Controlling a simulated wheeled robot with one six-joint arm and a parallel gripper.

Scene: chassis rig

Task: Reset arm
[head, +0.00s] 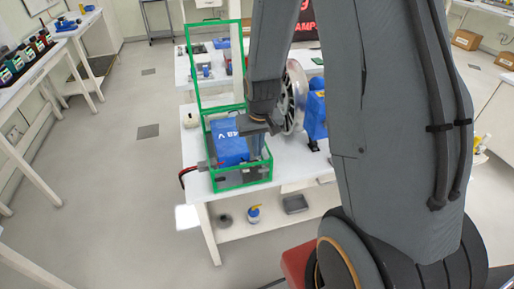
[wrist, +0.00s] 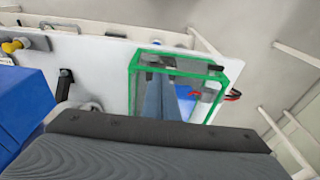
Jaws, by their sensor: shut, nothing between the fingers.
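My gripper (head: 257,148) points down at the right side of a green-edged clear case (head: 243,180) on the white workbench. Its fingers are together with nothing held; their exact depth relative to the case is hard to tell. In the wrist view the fingers (wrist: 153,80) show in front of the green-edged case (wrist: 133,92), and my dark wrist fills the bottom. A blue box (head: 230,148) with white lettering sits inside the case, left of my gripper. The case's green-framed lid (head: 190,75) stands open at the back.
A silver wheel (head: 292,98) and a blue machine (head: 315,115) stand right of my gripper. A side bench (head: 55,50) stands left, with open floor between.

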